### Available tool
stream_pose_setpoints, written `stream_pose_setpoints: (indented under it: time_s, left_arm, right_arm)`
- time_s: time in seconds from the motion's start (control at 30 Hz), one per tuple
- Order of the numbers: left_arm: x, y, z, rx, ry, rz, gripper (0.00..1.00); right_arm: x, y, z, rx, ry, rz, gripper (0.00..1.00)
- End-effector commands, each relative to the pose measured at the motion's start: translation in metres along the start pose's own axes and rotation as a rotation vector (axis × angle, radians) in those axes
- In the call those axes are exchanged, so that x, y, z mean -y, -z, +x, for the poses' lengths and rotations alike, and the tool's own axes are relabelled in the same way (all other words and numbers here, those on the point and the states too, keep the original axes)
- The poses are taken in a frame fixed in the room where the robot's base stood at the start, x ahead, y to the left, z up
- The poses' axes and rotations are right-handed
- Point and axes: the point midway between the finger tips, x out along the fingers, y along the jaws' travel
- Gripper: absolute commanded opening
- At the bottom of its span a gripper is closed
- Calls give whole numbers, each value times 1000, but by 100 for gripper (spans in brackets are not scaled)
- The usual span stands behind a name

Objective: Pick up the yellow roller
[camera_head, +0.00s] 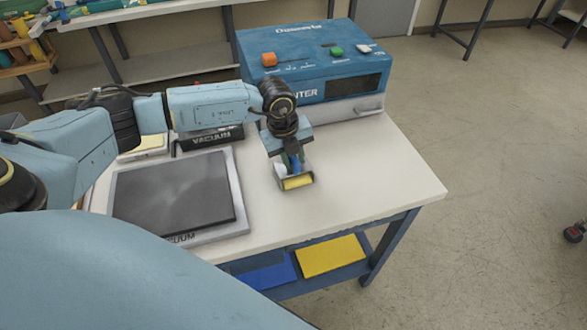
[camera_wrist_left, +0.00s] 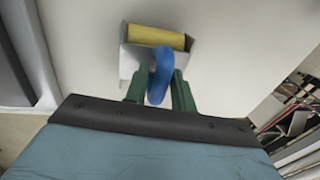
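The yellow roller (camera_head: 297,182) has a yellow cylinder in a grey metal frame and a blue handle. It is at the right part of the white table top, just right of the black vacuum plate. My left gripper (camera_head: 293,158) is directly above it, pointing down. In the left wrist view the roller (camera_wrist_left: 157,37) lies ahead of the green fingers (camera_wrist_left: 160,82). The blue handle is between the fingers, which close against both its sides. Whether the roller still touches the table is hard to tell. My right gripper is not in view.
A blue machine (camera_head: 312,62) with coloured knobs stands at the table's back. The black vacuum plate (camera_head: 175,190) lies left of the roller. The white table top (camera_head: 375,175) is clear to the right. A lower shelf holds a yellow sheet (camera_head: 331,255) and a blue one.

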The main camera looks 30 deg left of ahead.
Motion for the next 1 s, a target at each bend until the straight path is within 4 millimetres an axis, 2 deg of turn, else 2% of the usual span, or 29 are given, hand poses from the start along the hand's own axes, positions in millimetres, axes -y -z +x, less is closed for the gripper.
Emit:
stream_pose_setpoints:
  time_s: [0.23, 0.43, 0.77, 0.87, 1.0]
  left_arm:
    - [0, 0, 2, 0, 1, 1, 25]
    - [0, 0, 2, 0, 1, 0, 0]
    - [1, -1, -1, 1, 3, 0, 0]
    - [4, -1, -12, 3, 6, 1, 0]
    - [9, -1, -38, 3, 7, 1, 0]
  right_arm:
    - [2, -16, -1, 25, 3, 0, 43]
    - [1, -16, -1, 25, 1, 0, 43]
    - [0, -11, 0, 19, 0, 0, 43]
    - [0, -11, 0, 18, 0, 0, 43]
    - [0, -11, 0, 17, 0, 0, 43]
